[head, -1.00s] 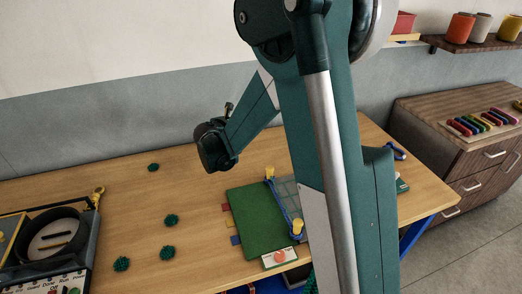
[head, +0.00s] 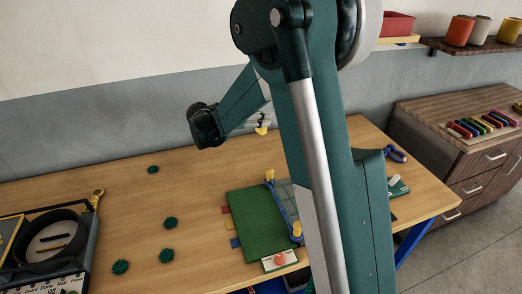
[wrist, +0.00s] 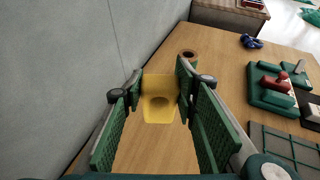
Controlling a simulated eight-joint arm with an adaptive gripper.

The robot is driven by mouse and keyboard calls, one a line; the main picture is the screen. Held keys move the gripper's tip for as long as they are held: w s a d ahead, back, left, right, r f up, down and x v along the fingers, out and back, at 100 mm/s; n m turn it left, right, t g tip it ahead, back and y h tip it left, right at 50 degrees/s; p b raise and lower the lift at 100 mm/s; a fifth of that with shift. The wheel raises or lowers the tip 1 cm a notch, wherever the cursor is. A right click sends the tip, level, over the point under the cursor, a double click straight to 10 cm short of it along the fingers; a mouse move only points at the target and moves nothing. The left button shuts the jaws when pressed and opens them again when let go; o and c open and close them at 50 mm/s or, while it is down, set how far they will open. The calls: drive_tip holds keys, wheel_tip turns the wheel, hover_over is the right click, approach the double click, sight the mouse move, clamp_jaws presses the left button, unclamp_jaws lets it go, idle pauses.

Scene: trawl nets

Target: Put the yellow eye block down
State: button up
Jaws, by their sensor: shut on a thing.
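In the wrist view my gripper (wrist: 159,86) is shut on a yellow block (wrist: 158,116) with a round hole, held between its two green-padded fingers. The held block also shows in the head view (head: 262,131), small and below my gripper (head: 260,122).
The wooden table (head: 195,195) has bare room left of the green board (head: 258,222), around several dark green spiky pieces (head: 170,223). A black tray (head: 92,225) is at far left. In the wrist view, a brown ring (wrist: 189,53) and a green holder (wrist: 270,98) lie beyond.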

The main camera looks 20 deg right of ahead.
sight(258, 129)
drive_tip(key=shift+f+b, duration=0.8)
drive_tip(key=shift+f, duration=2.35)
drive_tip(key=shift+f, duration=0.1)
drive_tip(key=shift+f+b, duration=0.55)
drive_tip(key=shift+f, duration=1.2)
drive_tip(key=shift+f, duration=0.15)
drive_tip(key=o, duration=1)
drive_tip(key=shift+c, duration=0.2)
drive_tip(key=p+v, duration=0.3)
drive_tip(key=v, duration=0.9)
drive_tip(key=shift+s, duration=0.1)
